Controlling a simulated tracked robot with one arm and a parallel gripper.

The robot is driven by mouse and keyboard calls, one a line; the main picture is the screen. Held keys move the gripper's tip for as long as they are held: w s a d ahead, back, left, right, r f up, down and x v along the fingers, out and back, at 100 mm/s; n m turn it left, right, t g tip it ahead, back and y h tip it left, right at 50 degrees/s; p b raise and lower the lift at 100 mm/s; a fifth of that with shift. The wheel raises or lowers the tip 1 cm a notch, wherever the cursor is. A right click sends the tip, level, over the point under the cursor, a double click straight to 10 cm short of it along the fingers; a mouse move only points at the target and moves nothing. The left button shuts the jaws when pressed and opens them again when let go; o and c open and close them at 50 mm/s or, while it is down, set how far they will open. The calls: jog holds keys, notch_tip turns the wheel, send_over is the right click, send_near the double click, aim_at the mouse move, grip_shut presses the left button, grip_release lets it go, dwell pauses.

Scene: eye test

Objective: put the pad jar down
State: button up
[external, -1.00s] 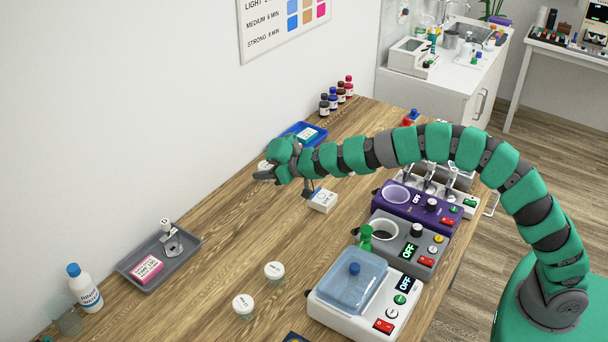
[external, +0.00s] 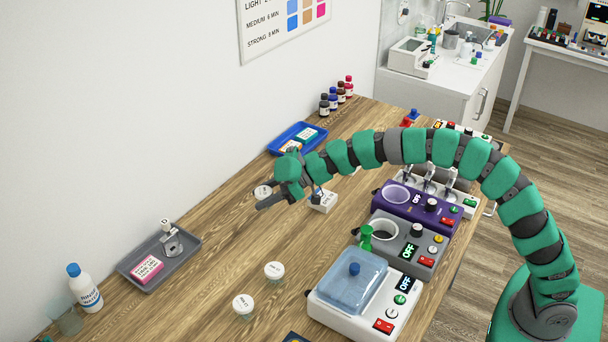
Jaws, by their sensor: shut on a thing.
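A small jar with a white lid (external: 263,191), which I take to be the pad jar, is at the dark fingers of my gripper (external: 267,200). The fingers are shut on it and partly hide it. I cannot tell whether its base touches the wooden table (external: 215,262) or hangs a little above it. Its label is not readable here. My gripper is over the middle of the table, left of a small white box (external: 323,202).
Two white-lidded jars (external: 274,270) (external: 243,306) stand nearer the front. A grey tray (external: 150,283) lies left, a blue tray (external: 275,150) at the back with bottles (external: 334,98) beyond. Devices (external: 357,290) line the right edge. Table between grey tray and gripper is clear.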

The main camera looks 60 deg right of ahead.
jog(key=s+r+n+g+y+b, duration=0.1)
jog(key=s+n+g+y+b, duration=0.4)
jog(key=s+n+g, duration=0.6)
jog(key=shift+m+t+h, duration=0.7)
jog(key=shift+m, duration=0.1)
jog(key=f+b, duration=0.1)
jog(key=f, duration=0.2)
jog(key=s+f+b, duration=0.1)
jog(key=f, duration=0.2)
jog(key=s+f+b, duration=0.1)
jog(key=f, duration=0.2)
jog(key=shift+s+f, duration=0.2)
jog(key=shift+f, duration=0.1)
jog(key=o, duration=1)
jog(key=shift+f, duration=0.1)
jog(key=shift+d+r, duration=0.15)
jog(key=shift+r, duration=0.1)
jog(key=p+v, duration=0.2)
jog(key=v, duration=0.9)
jog(key=shift+d+r, duration=0.1)
jog(key=shift+d, duration=0.25)
